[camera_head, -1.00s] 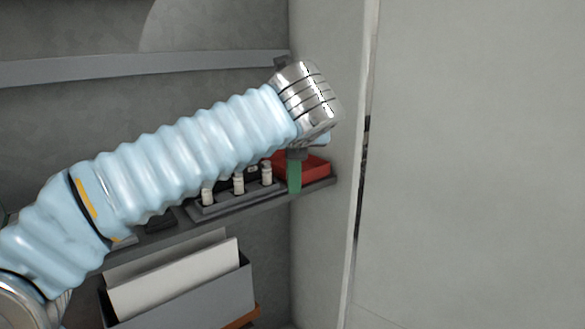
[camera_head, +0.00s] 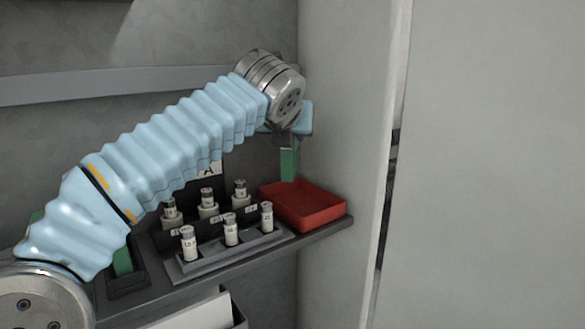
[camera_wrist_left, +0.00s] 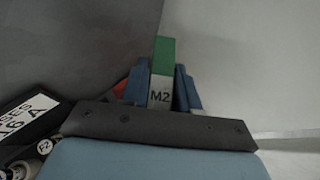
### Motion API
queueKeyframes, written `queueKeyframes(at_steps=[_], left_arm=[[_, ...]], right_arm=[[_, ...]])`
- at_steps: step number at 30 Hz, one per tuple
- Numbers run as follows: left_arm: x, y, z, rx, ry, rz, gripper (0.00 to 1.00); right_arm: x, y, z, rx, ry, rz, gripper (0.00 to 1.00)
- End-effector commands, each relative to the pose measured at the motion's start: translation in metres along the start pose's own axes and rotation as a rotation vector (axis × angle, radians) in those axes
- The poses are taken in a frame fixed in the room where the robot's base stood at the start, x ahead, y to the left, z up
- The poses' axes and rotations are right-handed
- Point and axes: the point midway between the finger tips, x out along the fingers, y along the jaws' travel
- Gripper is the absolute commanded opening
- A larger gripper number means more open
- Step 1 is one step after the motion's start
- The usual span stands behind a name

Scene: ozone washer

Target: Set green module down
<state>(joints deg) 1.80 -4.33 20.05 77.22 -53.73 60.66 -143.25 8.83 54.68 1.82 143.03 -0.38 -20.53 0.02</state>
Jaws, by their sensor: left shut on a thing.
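The green module (camera_head: 289,164) hangs upright below my left gripper (camera_head: 288,142) in the head view, over the back part of the red tray. In the left wrist view the module (camera_wrist_left: 163,72) shows a green end and a pale face marked M2, between the two blue fingers of my left gripper (camera_wrist_left: 161,88). The gripper is shut on it. The module's lower end shows close to the red tray (camera_head: 318,208); I cannot tell whether they touch. My right gripper is not in view.
The tray stands at the right end of a grey shelf (camera_head: 325,232), near the side wall. Left of it, a rack (camera_head: 205,262) holds several white labelled vials. Another green piece (camera_head: 122,262) stands in a dark holder at the left. The tray's visible inside looks empty.

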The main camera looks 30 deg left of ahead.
Motion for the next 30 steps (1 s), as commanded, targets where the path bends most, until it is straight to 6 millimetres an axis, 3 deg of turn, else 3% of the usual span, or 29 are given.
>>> queueKeyframes(at_steps=[3, 14, 18, 29, 30], left_arm=[[0.024, 0.002, -0.012, 0.002, 0.002, 0.001, 0.00], [0.066, 0.005, -0.034, 0.002, 0.003, 0.001, 0.00], [0.074, 0.005, -0.051, 0.002, 0.001, -0.001, 0.00], [0.075, 0.004, -0.054, 0.001, 0.000, -0.001, 0.00], [0.076, 0.004, -0.055, 0.001, 0.001, -0.001, 0.31]], right_arm=[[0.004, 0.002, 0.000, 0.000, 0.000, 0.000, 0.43], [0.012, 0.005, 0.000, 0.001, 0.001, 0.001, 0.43], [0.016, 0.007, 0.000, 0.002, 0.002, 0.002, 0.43], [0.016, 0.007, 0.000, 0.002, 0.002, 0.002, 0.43], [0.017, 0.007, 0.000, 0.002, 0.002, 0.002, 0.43]])
